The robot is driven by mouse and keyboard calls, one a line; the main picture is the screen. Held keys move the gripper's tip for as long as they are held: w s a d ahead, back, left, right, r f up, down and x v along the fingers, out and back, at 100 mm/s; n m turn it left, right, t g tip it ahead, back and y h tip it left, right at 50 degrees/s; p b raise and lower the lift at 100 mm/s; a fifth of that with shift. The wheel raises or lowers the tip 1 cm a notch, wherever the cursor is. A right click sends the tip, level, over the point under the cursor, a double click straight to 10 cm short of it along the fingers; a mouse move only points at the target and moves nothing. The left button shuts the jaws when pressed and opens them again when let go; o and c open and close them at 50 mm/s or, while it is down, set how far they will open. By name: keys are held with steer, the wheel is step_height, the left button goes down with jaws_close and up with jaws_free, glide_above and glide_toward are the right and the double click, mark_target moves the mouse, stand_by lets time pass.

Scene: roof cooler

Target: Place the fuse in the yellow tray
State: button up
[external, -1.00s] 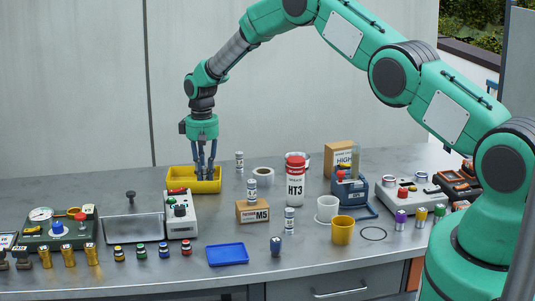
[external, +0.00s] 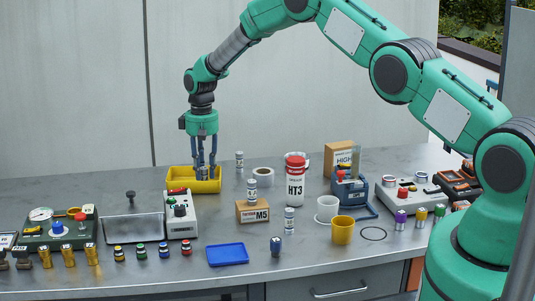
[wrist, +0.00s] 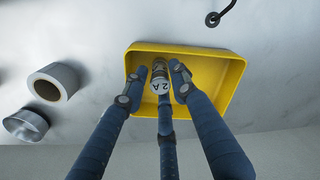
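The fuse (wrist: 160,78), a small cylinder marked 2 A, shows in the wrist view over or in the yellow tray (wrist: 223,91). In the external view the tray (external: 180,181) stands at the back of the bench. My gripper (wrist: 160,72) has its fingers around the fuse, two flanking it and one partly behind it. In the external view my gripper (external: 206,175) points down over the tray's right part, and the fuse is not visible there. I cannot tell whether the fingers grip the fuse or only stand close around it, nor whether it touches the tray floor.
A grey box with a red top (external: 180,220) stands close in front of the tray. A blue tray (external: 228,254) lies near the front edge. The wall is close behind the bench.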

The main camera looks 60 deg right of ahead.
mark_target(202, 168)
step_height(202, 168, up, 11)
steer(key=shift+f, duration=0.2)
steer(key=shift+r, duration=0.1)
stand_by(0.7)
